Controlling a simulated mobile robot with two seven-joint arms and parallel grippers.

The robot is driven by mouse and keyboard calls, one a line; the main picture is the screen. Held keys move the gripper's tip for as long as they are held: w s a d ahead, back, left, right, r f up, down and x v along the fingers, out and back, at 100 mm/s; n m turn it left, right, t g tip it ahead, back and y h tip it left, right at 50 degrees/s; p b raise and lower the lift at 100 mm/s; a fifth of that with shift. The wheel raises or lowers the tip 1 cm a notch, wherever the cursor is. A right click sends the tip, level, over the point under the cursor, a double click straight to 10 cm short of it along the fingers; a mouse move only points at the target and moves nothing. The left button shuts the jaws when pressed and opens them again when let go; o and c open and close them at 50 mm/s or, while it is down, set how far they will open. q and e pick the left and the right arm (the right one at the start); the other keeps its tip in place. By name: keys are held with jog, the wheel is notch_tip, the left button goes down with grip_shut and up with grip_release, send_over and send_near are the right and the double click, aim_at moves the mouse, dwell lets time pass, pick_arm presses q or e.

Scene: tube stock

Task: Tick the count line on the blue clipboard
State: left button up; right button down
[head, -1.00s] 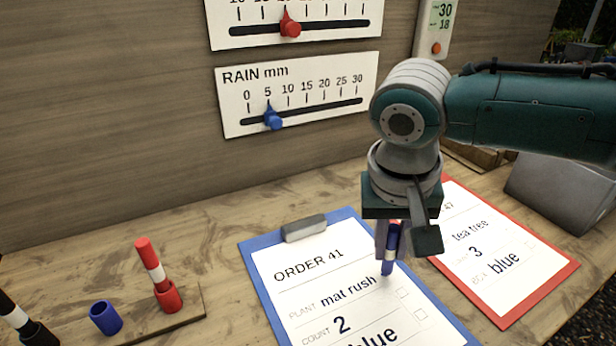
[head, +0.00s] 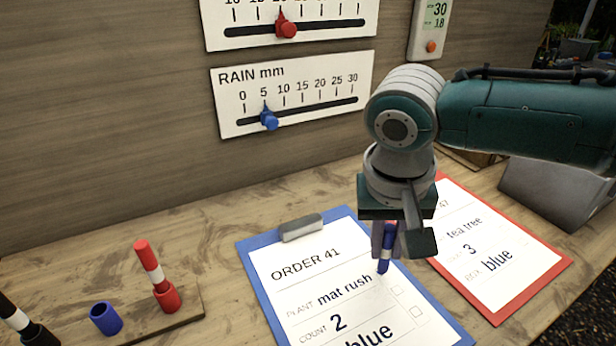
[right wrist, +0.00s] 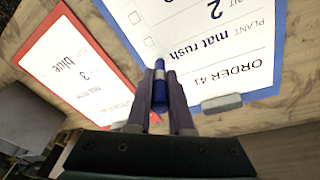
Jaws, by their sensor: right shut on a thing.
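The blue clipboard (head: 246,252) lies on the bench with a white ORDER 41 sheet. Its count line (head: 338,322) reads 2, and a blank tick box (head: 396,291) appears at that line's right end. My right gripper (head: 386,238) is shut on a blue marker (head: 384,264) with a white band, tip down over the right part of the sheet near the plant line. The marker also shows between the fingers in the right wrist view (right wrist: 160,88). I cannot tell whether its tip touches the paper. My left gripper is not in view.
A red clipboard (head: 500,318) lies just right of the blue one. At lower left, a wooden rack (head: 192,312) holds a red marker (head: 153,265), an empty blue holder (head: 105,318) and a black marker (head: 14,316). A rain gauge board (head: 225,120) is on the back wall.

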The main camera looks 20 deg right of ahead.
jog(key=shift+w+d, duration=0.25)
jog(key=shift+w, duration=0.35)
dwell(0.9)
jog(key=shift+r+p, duration=0.5)
jog(key=shift+p, duration=0.25)
jog(key=shift+p+v, duration=1.05)
jog(key=shift+p, duration=0.3)
jog(key=shift+w+d, duration=0.1)
jog(key=shift+d, duration=0.15)
